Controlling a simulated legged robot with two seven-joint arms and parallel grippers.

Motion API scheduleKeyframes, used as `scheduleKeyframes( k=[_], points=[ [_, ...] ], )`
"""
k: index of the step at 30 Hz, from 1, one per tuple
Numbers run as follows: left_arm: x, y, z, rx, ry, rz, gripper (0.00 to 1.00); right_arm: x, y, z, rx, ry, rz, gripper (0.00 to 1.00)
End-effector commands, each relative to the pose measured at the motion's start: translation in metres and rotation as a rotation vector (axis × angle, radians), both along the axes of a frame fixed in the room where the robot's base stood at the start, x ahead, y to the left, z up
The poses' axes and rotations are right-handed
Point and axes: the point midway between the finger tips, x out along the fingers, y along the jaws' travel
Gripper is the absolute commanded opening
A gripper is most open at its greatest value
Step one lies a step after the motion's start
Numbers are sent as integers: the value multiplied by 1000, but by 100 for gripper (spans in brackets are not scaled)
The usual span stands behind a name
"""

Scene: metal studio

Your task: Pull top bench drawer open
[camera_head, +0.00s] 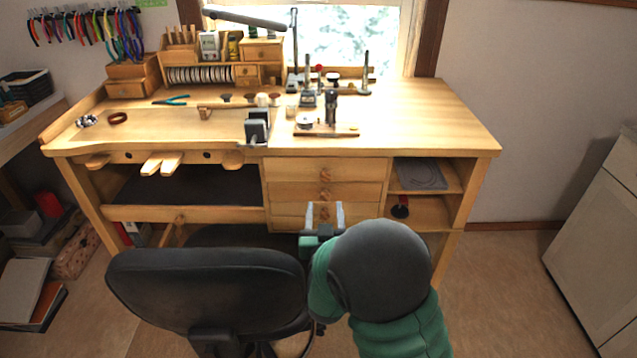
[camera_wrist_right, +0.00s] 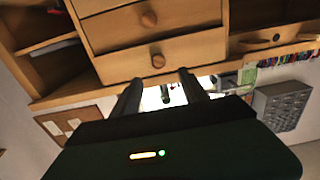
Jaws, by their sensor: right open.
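The wooden workbench (camera_head: 400,110) has a stack of drawers under its top, each with a round wooden knob. The top drawer (camera_head: 290,172) is shut, flush with the front; its knob (camera_head: 325,175) is clear of my gripper. My right gripper (camera_head: 325,214) is open and empty in front of the lower drawers, its fingers pointing at the bench. In the right wrist view, which appears upside down, the top drawer (camera_wrist_right: 200,52) and its knob (camera_wrist_right: 158,61) lie just beyond the open fingers (camera_wrist_right: 160,84). My left gripper is not in view.
A black chair (camera_head: 205,285) stands left of my right arm, close in front of the bench. Open shelves (camera_head: 425,213) are right of the drawers. Tools and small stands (camera_head: 325,125) sit on the top. A pale cabinet (camera_head: 600,240) is at the right; floor before it is free.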

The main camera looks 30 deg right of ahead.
Motion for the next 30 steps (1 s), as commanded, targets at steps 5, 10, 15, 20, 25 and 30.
scheduleKeyframes(
  k=[5,10,15,20,25,30],
  points=[
    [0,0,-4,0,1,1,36,19,-16,-1,1,-3,-3,52],
    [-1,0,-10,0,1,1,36,57,-41,-4,4,0,-2,52],
    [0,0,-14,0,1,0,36,86,-56,-3,2,-1,-1,52],
    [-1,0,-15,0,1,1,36,99,-62,-1,1,-1,0,52],
    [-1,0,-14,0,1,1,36,100,-65,-2,3,2,1,52],
    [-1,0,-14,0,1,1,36,100,-65,-2,3,2,0,40]
  ],
)
